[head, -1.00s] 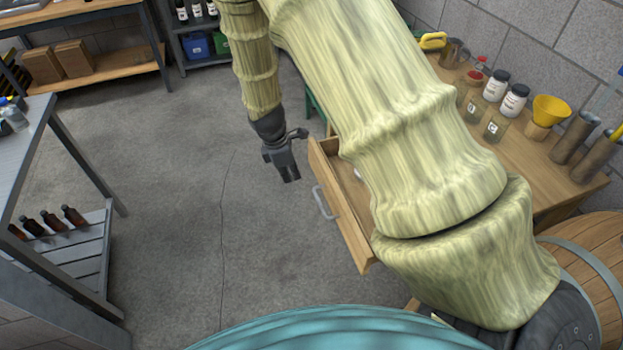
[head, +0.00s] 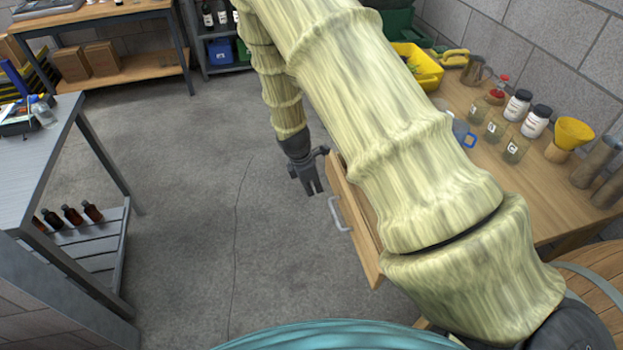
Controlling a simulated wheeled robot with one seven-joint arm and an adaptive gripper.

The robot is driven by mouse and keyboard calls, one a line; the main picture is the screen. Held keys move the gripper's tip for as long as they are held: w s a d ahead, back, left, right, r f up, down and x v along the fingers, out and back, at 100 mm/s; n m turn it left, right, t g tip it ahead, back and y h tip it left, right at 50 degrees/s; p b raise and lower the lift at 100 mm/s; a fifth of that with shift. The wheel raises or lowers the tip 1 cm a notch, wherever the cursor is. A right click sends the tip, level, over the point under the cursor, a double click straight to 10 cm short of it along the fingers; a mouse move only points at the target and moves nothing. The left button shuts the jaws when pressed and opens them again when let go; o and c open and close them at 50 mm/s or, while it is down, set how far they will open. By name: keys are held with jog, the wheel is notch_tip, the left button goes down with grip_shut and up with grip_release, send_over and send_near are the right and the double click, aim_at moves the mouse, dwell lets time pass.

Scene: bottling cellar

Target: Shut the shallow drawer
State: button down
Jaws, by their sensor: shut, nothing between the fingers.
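The wooden drawer (head: 352,220) sticks out, open, from the left side of the wooden bench. Its front panel has a grey bar handle (head: 338,213) facing the open floor. A narrow strip of its inside shows, and my arm hides the rest. My dark gripper (head: 314,191) points down, just left of the far end of the drawer front. It is shut and empty. It looks close to the panel, but I cannot tell whether it touches. No second drawer shows, so I cannot compare depths.
The wooden bench (head: 545,190) carries jars, a yellow funnel (head: 574,133) and a yellow bin (head: 418,68) near the wall. A grey metal table (head: 40,160) with brown bottles on its lower shelf stands at left. The concrete floor (head: 190,220) between is clear. A barrel (head: 597,287) is at lower right.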

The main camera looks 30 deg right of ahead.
jog(key=shift+s+d+f+p, duration=0.15)
jog(key=shift+d+f+p, duration=0.1)
jog(key=shift+d, duration=0.45)
jog(key=shift+s+d+f+p, duration=0.2)
jog(key=shift+d+f+p, duration=0.05)
jog(key=shift+d, duration=0.5)
jog(key=shift+s+d+f+p, duration=0.15)
jog(key=shift+d+f+p, duration=0.1)
jog(key=shift+d, duration=0.45)
